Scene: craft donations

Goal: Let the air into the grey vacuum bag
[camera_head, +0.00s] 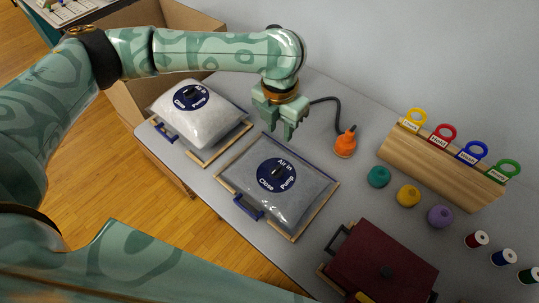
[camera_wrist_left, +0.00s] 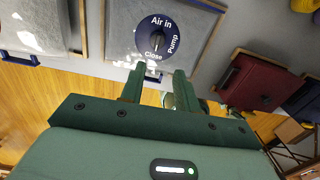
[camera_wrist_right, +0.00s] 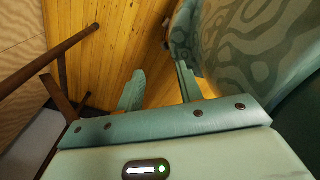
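The grey vacuum bag (camera_head: 312,190) lies on a wooden-edged board on the table, with a round blue dial (camera_head: 277,175) marked Air in, Close and Pump. A small black knob sits at the dial's middle; I cannot tell for sure which mark it points to. The bag also shows in the left wrist view (camera_wrist_left: 122,32), with the dial (camera_wrist_left: 156,37) beyond the fingers. My left gripper (camera_head: 280,132) is open and empty, above the bag's far edge, fingers pointing down. My right gripper (camera_wrist_right: 160,85) is open and empty over the wooden floor, away from the table.
A paler, puffed bag (camera_head: 205,122) with a similar dial lies to the left. A dark red case (camera_head: 385,262) is at the front right. An orange pump piece (camera_head: 345,145) on a black hose stands behind. A wooden rack (camera_head: 440,170) with coloured rings, yarn balls and spools are to the right.

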